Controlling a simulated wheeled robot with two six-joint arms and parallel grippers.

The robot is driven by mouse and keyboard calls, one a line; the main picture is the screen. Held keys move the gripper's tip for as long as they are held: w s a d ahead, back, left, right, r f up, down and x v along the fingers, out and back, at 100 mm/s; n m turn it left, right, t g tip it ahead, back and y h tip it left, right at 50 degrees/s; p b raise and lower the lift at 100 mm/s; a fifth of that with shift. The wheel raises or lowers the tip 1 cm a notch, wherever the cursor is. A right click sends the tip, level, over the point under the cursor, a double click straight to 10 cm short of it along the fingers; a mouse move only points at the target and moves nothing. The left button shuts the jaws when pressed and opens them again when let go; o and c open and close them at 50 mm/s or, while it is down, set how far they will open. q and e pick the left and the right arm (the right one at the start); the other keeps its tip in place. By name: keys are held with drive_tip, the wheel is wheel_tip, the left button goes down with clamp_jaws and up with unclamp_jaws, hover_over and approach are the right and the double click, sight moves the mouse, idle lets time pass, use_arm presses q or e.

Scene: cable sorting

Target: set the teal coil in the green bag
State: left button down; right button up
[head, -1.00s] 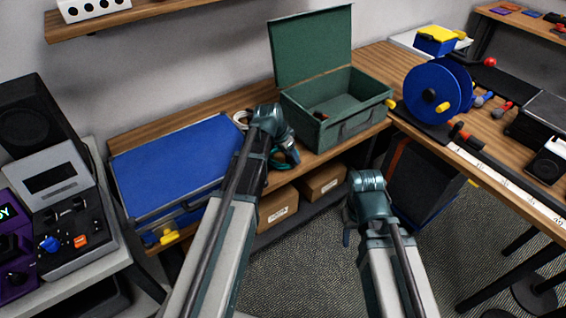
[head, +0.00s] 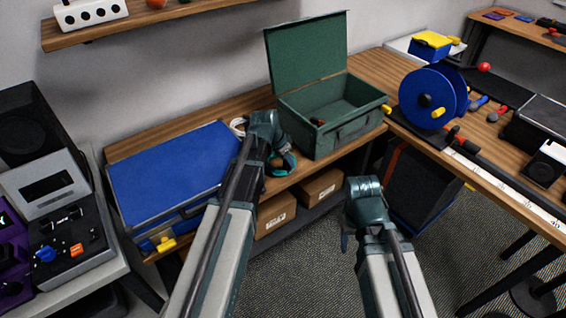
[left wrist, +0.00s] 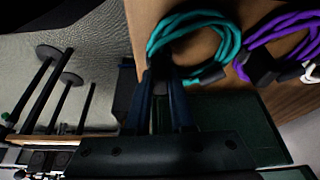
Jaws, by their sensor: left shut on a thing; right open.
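The teal coil (left wrist: 190,40) is a loop of cable with a dark tie, on or just above the wooden bench in the left wrist view. Part of it shows beside my left gripper (head: 281,152) in the head view (head: 290,163). My left gripper (left wrist: 163,78) is shut on the coil near its dark tie. For the green bag, the pictures show a green open-topped case (head: 338,140) with its lid raised, just right of my left gripper. A small orange and dark item sits at its left inside. My right gripper (head: 347,238) is open and empty, in front of the bench.
A purple coil (left wrist: 275,35) lies next to the teal one, with a white coil (head: 237,125) behind. A blue case (head: 170,172) lies left on the bench. A blue reel (head: 428,98) stands right of the green case. Cardboard boxes (head: 275,215) sit below.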

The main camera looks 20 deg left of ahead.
use_arm(q)
drive_tip(key=shift+r, duration=0.1)
drive_tip(key=shift+r+p, duration=0.55)
drive_tip(key=shift+p, duration=0.1)
wheel_tip(320, 180, up, 3)
drive_tip(key=p, duration=0.3)
drive_tip(key=s+d, duration=0.9)
drive_tip(key=s, duration=0.4)
drive_tip(key=shift+s+r+p, duration=0.15)
drive_tip(key=shift+r+p, duration=0.15)
drive_tip(key=shift+r, duration=0.05)
